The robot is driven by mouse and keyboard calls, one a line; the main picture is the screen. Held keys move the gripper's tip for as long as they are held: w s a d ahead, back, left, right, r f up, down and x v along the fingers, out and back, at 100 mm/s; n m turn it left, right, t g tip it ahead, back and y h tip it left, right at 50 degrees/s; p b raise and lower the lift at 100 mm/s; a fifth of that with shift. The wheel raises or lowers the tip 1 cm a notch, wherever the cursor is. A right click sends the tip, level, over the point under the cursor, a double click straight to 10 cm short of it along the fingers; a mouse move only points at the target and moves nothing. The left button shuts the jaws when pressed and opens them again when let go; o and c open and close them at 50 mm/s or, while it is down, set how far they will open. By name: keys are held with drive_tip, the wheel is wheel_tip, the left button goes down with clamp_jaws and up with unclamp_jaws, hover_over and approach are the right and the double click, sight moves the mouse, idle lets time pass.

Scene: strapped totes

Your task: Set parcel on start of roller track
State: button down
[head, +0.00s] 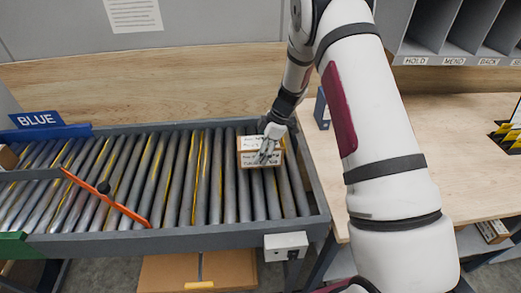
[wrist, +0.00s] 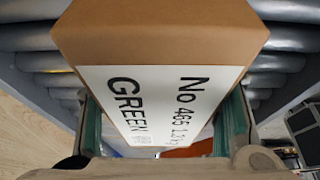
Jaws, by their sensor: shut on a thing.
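The parcel is a small brown box (head: 250,158) with a white printed label, at the right end of the roller track (head: 210,180). My gripper (head: 269,150) is over the parcel in the head view. In the wrist view its fingers (wrist: 165,125) are shut on the parcel from both sides. Rollers show beside the box, and it is at or just above them; I cannot tell whether its underside touches them.
An orange bar (head: 105,197) crosses the track to the left, near a blue sign reading "BLUE" (head: 37,119). A grey box (head: 286,245) is on the track's front rail. A wooden table (head: 440,150) and labelled pigeonholes (head: 455,35) stand right. Rollers between bar and parcel are clear.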

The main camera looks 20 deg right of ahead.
drive_tip(key=shift+f, duration=0.95)
drive_tip(key=shift+f, duration=0.15)
drive_tip(key=c, duration=0.5)
unclamp_jaws()
